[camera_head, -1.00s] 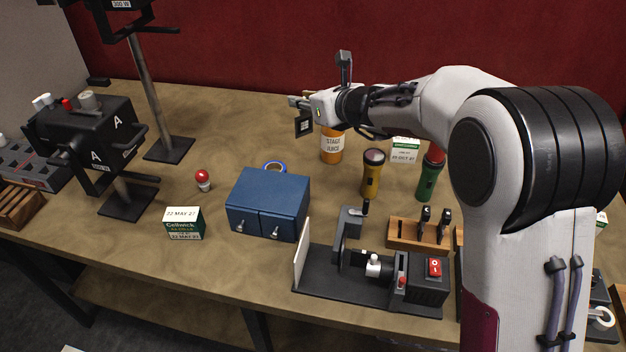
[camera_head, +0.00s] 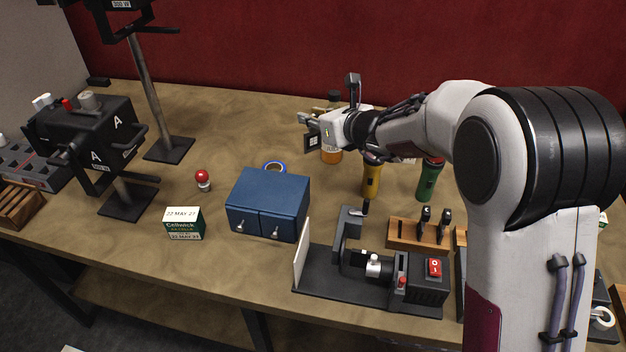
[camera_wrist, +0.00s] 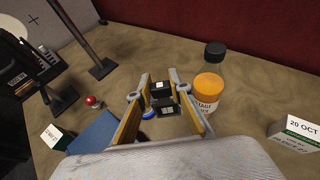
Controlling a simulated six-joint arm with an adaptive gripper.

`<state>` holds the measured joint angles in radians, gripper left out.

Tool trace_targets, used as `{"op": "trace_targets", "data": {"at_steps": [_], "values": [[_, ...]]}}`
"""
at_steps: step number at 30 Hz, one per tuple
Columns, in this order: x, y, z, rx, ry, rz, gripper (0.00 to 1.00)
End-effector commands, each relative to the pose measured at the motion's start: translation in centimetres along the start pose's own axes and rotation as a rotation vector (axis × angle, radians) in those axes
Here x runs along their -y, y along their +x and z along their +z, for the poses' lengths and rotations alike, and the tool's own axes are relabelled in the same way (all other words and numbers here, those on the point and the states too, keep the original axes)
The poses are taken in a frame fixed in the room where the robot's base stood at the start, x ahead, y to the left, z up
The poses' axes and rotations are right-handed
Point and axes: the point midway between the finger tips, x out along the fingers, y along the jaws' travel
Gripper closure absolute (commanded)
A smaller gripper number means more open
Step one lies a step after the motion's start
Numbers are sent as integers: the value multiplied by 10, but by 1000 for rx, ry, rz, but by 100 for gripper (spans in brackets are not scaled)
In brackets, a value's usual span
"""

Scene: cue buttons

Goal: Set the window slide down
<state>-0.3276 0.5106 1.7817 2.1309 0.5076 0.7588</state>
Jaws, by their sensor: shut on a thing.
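The window slide (camera_head: 312,142) is a small dark square plate with a white window pattern on its face. My gripper (camera_head: 306,124) is shut on it and holds it above the table, behind the blue cabinet. In the wrist view the dark slide (camera_wrist: 163,97) sits between the two fingertips (camera_wrist: 160,86), with bare table beyond it. The slide looks clear of the table. Its exact height cannot be told.
An orange juice bottle (camera_head: 331,156) stands close to the right of my gripper. The blue cabinet (camera_head: 268,200), blue tape roll (camera_head: 274,166), yellow torch (camera_head: 372,180) and black bench device (camera_head: 375,275) are nearer the front. Table left of the gripper is free (camera_head: 235,130).

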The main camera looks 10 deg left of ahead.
Motion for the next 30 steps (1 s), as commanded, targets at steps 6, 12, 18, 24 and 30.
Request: {"op": "trace_targets", "data": {"at_steps": [6,12,18,24,30], "values": [[0,2,-6,-1,1,1,100],[0,11,-26,-2,3,0,100],[0,21,-50,-2,2,1,100],[0,24,-58,0,0,0,100],[0,24,-58,0,0,1,100]]}}
